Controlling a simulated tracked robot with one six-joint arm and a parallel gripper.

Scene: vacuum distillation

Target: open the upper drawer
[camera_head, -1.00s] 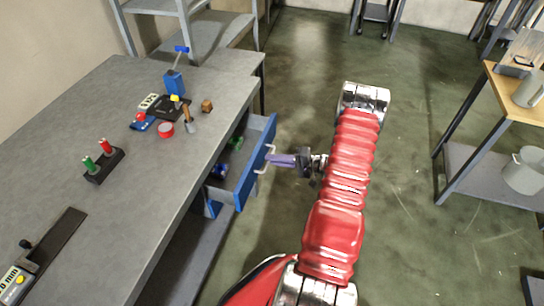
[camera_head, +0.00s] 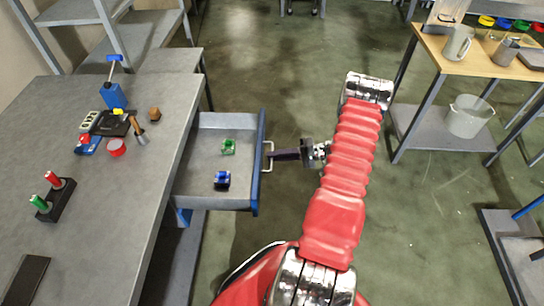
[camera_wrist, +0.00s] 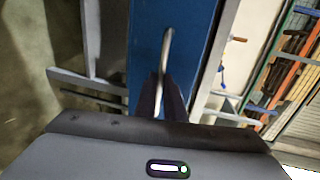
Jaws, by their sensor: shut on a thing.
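The upper drawer (camera_head: 222,160) has a grey inside and a blue front, and it stands well out from the grey workbench. Its metal handle (camera_head: 267,157) is on the blue front, facing right. My gripper (camera_head: 272,156) reaches in from the right and is shut on the handle. In the wrist view, the dark fingers (camera_wrist: 160,98) close around the handle (camera_wrist: 166,50) in front of the blue drawer front (camera_wrist: 195,45). A green item (camera_head: 229,147) and a blue item (camera_head: 222,179) lie inside the drawer.
The workbench (camera_head: 120,190) at left holds a blue holder (camera_head: 113,95), a red round container (camera_head: 116,148) and a rack with red and green handles (camera_head: 54,195). A wooden-topped table (camera_head: 440,60) stands at right. The floor between is clear.

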